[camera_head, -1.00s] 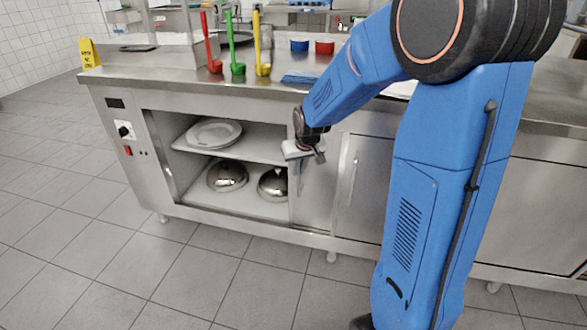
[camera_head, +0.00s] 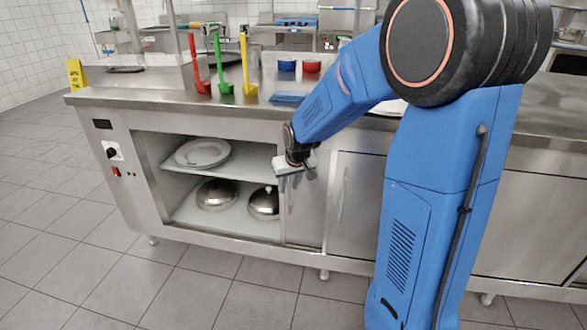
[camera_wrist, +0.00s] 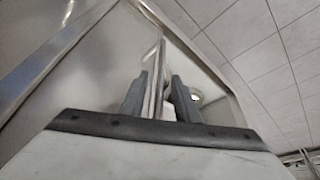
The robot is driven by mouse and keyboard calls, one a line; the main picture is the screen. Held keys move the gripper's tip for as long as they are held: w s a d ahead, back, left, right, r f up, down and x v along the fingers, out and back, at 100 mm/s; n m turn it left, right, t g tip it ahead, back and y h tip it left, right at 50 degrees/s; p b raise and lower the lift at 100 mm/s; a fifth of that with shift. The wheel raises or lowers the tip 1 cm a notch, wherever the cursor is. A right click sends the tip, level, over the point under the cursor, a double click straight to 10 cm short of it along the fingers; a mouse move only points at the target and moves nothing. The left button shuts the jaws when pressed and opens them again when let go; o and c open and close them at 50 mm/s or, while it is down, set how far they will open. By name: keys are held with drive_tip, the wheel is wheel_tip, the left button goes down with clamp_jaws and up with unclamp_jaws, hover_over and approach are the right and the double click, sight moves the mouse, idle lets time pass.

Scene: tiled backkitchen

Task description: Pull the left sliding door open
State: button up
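The left sliding door (camera_head: 304,215) is a steel panel on the front of the steel counter. It stands open to the right of a wide opening that bares the shelves. My gripper (camera_head: 296,176) is at the door's upper left part. In the wrist view my gripper (camera_wrist: 160,98) has its two dark fingers apart, one on each side of a narrow upright metal strip (camera_wrist: 158,78), which looks like the door's handle or edge. A small gap seems to show beside the strip; firm contact cannot be made out.
The shelves hold plates (camera_head: 203,152) and two domed covers (camera_head: 217,194). A closed right door (camera_head: 358,205) is behind my arm. Red, green and yellow ladles (camera_head: 222,70) and blue and red cups (camera_head: 311,66) stand on the counter (camera_head: 150,98). Open tiled floor (camera_head: 80,200) lies at left.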

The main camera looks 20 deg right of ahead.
drive_tip(key=v, duration=1.6)
drive_tip(key=shift+s, duration=0.2)
drive_tip(key=s+a+f, duration=0.1)
drive_tip(key=s, duration=1.3)
drive_tip(key=s+a+f, duration=0.1)
drive_tip(key=s+f, duration=0.1)
drive_tip(key=s, duration=1.2)
drive_tip(key=shift+a+f, duration=0.15)
drive_tip(key=shift+a, duration=0.1)
